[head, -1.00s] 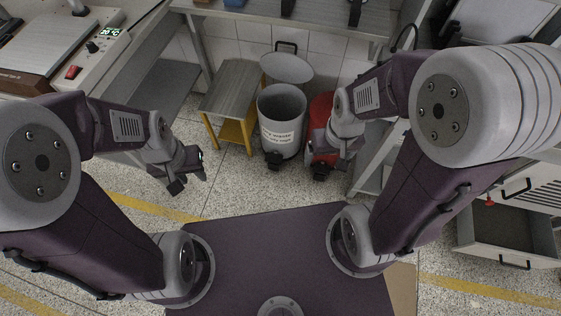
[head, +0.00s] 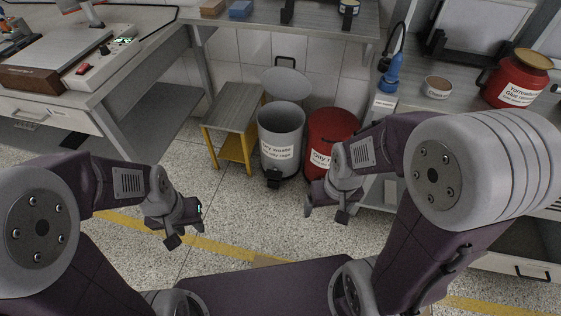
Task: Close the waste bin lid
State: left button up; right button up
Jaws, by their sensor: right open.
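My right gripper (head: 326,211) is open and empty, to the right of and nearer than the grey bin, overlapping the lower red bin (head: 331,132) in the picture.
A small stool with yellow legs (head: 229,125) stands close left of the grey bin. Benches stand at left, back and right. A red container (head: 517,82) and a blue bottle (head: 391,73) are on the right bench. Speckled floor (head: 245,212) before the bins is clear.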

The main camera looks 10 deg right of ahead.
aim_at(288, 83)
jog(key=i+j+z, duration=0.2)
jog(key=i+z, duration=0.25)
jog(key=i+j+z, duration=0.4)
jog(key=i, duration=0.25)
jog(key=i+j+z, duration=0.45)
